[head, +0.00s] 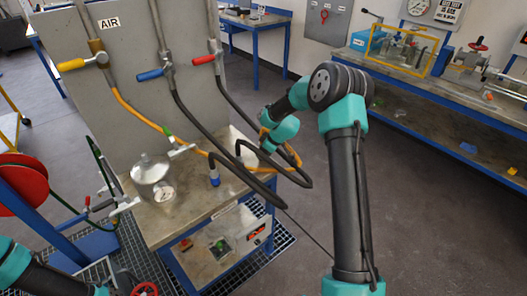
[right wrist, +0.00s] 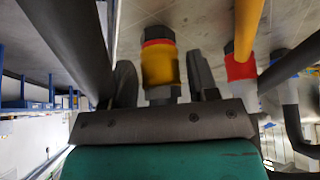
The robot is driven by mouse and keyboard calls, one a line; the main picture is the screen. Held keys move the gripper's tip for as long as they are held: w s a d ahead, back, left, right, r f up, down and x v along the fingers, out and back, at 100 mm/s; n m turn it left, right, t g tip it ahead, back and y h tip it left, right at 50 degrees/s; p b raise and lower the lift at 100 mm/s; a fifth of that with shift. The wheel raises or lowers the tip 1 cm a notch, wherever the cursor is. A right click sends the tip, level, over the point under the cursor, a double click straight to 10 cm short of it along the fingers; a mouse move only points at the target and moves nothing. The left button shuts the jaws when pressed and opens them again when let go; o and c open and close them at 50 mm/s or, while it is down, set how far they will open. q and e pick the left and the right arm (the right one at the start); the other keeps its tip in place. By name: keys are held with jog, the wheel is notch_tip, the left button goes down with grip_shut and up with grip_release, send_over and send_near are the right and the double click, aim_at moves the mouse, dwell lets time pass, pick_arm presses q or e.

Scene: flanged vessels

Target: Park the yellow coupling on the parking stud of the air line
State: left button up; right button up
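In the right wrist view the yellow coupling (right wrist: 160,66), with a red ring and dark ends, stands between the two fingers of my right gripper (right wrist: 161,72). Gaps show on both sides of it, so the fingers look spread around it rather than clamped. In the head view my right gripper is at the right end of the bench, partly hidden by my arm and hoses. The air line has a yellow-handled valve (head: 71,65) under the AIR label, and a yellow hose (head: 135,112) runs down from it. I cannot make out the parking stud. My left gripper is not clearly visible.
A red coupling (right wrist: 240,66) is close to the right finger, with hoses crossing there. A blue coupling (head: 214,178) is on the bench (head: 185,222). A glossy flanged vessel (head: 150,170) with a gauge stands at the bench's left. Dark hoses loop over the bench.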

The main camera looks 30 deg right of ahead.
jog(key=shift+o, duration=1.3)
jog(key=v, duration=1.7)
jog(key=shift+r, duration=0.25)
jog(key=shift+s, duration=0.1)
jog(key=shift+c, duration=1)
jog(key=shift+f, duration=0.1)
